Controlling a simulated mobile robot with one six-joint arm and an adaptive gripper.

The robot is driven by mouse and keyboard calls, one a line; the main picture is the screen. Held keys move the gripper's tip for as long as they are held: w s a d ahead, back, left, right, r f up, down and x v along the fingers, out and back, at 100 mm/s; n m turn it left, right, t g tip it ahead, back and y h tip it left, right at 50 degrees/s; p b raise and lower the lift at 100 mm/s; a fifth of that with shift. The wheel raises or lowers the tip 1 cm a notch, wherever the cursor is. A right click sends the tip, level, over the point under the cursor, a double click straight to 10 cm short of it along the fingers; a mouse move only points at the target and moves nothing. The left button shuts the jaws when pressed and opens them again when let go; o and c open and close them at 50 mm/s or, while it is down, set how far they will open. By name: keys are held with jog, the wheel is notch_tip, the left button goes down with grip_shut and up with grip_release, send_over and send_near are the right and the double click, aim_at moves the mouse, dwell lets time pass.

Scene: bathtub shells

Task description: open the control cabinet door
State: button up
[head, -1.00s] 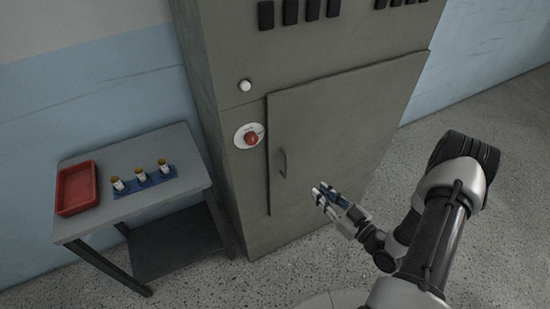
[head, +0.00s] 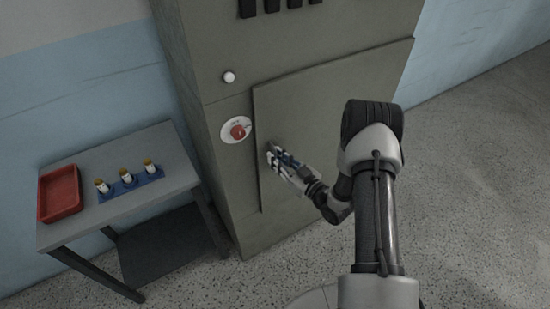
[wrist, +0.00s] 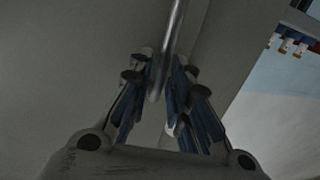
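The control cabinet (head: 215,170) is tall and grey. Its door (head: 325,105) looks shut, flush with the cabinet front. My gripper (head: 272,154) is at the left part of the door, where it covers most of the handle. In the wrist view the door handle (wrist: 174,45), a thin metal bar, runs down between the two fingers of my gripper (wrist: 163,80). The fingers are apart, one on each side of the bar, and a gap shows; whether either finger touches it I cannot tell.
A red rotary switch (head: 238,131) on a pale round plate and a white button (head: 228,77) sit left of the door. A grey table (head: 105,222) at the left holds a red tray (head: 77,208) and several small bottles in a blue rack (head: 131,188). Floor at the right is clear.

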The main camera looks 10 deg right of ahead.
jog(key=shift+x, duration=0.8)
jog(key=shift+c, duration=0.4)
grip_shut()
